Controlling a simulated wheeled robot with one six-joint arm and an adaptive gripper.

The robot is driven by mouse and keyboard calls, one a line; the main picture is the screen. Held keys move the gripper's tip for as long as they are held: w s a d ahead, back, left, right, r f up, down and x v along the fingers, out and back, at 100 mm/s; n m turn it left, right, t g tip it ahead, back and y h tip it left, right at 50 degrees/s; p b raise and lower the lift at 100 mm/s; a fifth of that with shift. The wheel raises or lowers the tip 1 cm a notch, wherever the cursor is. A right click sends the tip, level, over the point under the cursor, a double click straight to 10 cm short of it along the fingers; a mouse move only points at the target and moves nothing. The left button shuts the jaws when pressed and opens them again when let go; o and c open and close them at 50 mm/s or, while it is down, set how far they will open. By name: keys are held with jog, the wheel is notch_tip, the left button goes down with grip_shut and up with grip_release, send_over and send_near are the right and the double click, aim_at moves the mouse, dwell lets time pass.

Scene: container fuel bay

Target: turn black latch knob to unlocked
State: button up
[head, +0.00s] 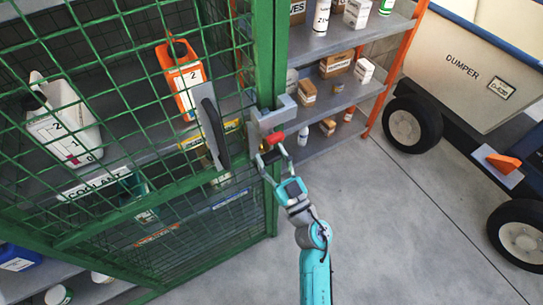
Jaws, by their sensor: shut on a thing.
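My gripper (272,158) is at the green cage door's edge, just below a grey latch box (272,119). Its fingers are shut around a small dark part, which I take to be the black latch knob (271,155). The fingers hide much of it, and its turn angle is hard to read. A red part (273,138) shows right above the fingers, under the grey box. A long black pull handle (215,135) on a grey plate is on the mesh door to the left, apart from my gripper.
Behind the green mesh (110,120) stand an orange can (181,80) and a white jug (62,120) on a shelf. Orange-framed shelves (330,95) with boxes stand behind the latch. A dumper (455,80) is at right. The grey floor (400,230) between is clear.

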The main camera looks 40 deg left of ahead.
jog(key=n+g, duration=0.1)
jog(key=n, duration=0.2)
jog(key=n+g, duration=0.2)
jog(key=n, duration=0.1)
jog(key=n+g, duration=0.1)
jog(key=n, duration=0.2)
jog(key=n+g, duration=0.2)
jog(key=n, duration=0.1)
jog(key=n+g, duration=0.1)
jog(key=n, duration=0.1)
jog(key=n+g+h, duration=0.1)
jog(key=n, duration=0.2)
jog(key=shift+n, duration=0.3)
jog(key=shift+s+f+n+h, duration=0.1)
jog(key=shift+n+h, duration=0.9)
jog(key=shift+n, duration=1)
jog(key=o, duration=1.2)
jog(key=shift+c, duration=0.2)
jog(key=d, duration=1.2)
